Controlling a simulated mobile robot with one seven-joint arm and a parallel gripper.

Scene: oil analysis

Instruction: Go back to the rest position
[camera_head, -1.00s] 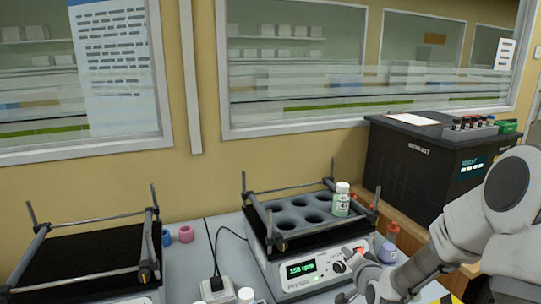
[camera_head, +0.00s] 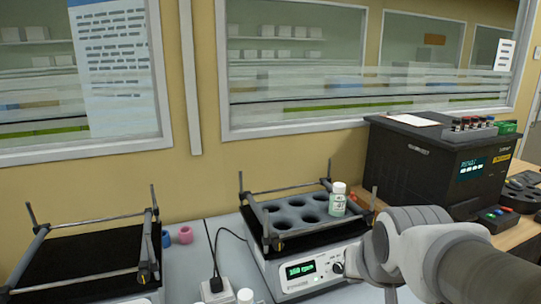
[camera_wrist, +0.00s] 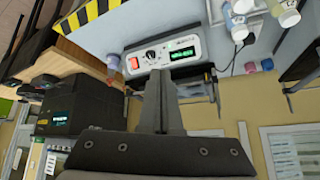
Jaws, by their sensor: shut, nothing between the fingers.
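My gripper (camera_wrist: 160,100) shows in the wrist view with its two grey fingers together and nothing between them. It points toward the front panel of a shaker (camera_wrist: 165,58), apart from it as far as I can tell. In the head view my arm covers the right side of this shaker (camera_head: 297,274), and my fingertips are hidden. The shaker's green display is lit. A small white-capped bottle (camera_head: 338,204) stands upright in the right part of its holed black tray.
A second shaker with a flat black top (camera_head: 85,262) stands at left. A black analyser box (camera_head: 410,165) is at the right rear. White bottles (camera_wrist: 235,22) stand near the shaker in the wrist view. Small blue and pink pieces (camera_head: 185,235) lie between the shakers.

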